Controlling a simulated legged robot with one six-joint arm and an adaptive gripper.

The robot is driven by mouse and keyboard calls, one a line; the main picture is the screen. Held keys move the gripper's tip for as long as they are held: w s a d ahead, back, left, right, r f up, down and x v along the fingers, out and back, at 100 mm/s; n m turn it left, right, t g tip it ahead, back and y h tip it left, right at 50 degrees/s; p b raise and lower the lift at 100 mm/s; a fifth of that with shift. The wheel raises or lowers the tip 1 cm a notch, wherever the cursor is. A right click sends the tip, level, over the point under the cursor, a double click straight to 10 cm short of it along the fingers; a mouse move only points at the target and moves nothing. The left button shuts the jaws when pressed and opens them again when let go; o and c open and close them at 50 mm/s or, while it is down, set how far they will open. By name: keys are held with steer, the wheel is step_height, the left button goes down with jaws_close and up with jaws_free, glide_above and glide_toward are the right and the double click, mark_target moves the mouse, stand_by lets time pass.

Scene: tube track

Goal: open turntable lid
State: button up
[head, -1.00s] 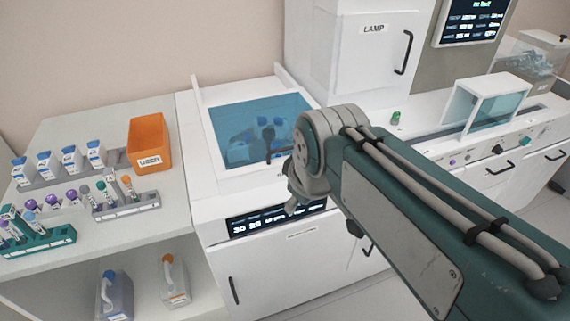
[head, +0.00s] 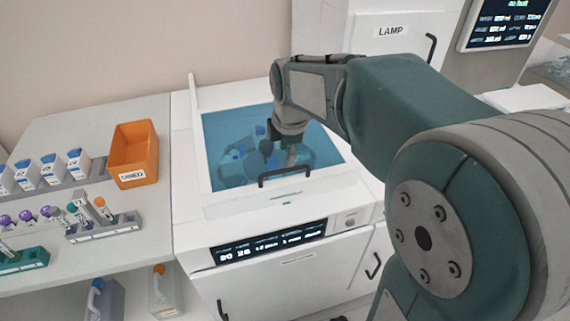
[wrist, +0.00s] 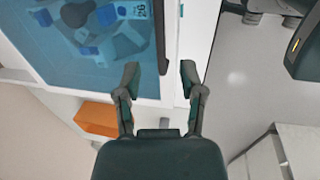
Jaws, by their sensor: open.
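The turntable lid (head: 222,165) is a see-through blue panel in a white frame on top of a white machine. It lies shut, with blue-and-white items showing dimly beneath it. Its black bar handle (head: 285,175) is at the front edge. The handle also shows in the wrist view (wrist: 162,35), where its near end lies between my fingertips in the picture. My gripper (head: 272,148) hangs over the lid just behind the handle, and its two fingers (wrist: 160,76) are apart. I cannot tell how far above the handle they are.
An orange bin (head: 134,155) and racks of tubes (head: 103,226) stand on the left bench. A lit display panel (head: 268,243) is on the machine's front. The LAMP cabinet (head: 385,38) stands behind on the right, near my arm.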

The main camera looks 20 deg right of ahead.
mark_target(286, 169)
steer(key=f, duration=0.4)
steer(key=shift+w+d+f, duration=0.2)
steer(key=shift+w+d, duration=0.1)
steer(key=shift+w, duration=0.1)
steer(key=shift+w+a+f, duration=0.15)
steer(key=shift+f, duration=0.45)
steer(key=shift+a, duration=0.1)
jaws_close()
